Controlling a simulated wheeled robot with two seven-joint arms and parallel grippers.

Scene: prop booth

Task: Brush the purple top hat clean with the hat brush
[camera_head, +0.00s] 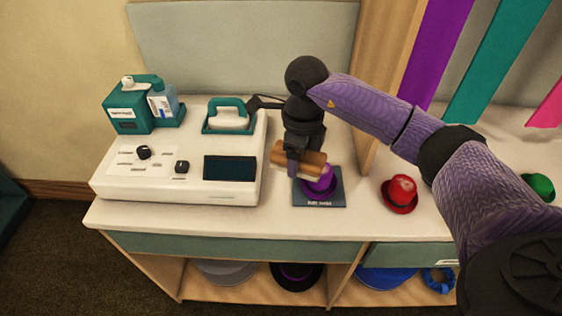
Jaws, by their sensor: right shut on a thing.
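The purple top hat (315,185) sits on a dark square mat (333,199) with lettering along its front edge. My right gripper (294,164) points down over the mat and is shut on the hat brush (310,163), which has a wooden back and a pale underside. The brush is at the hat's upper left and covers part of it. I cannot tell whether its bristles touch the hat. My left gripper is not in view.
A red hat (400,193) and a green hat (540,186) lie to the right. A wooden upright (378,90) rises behind my right arm.

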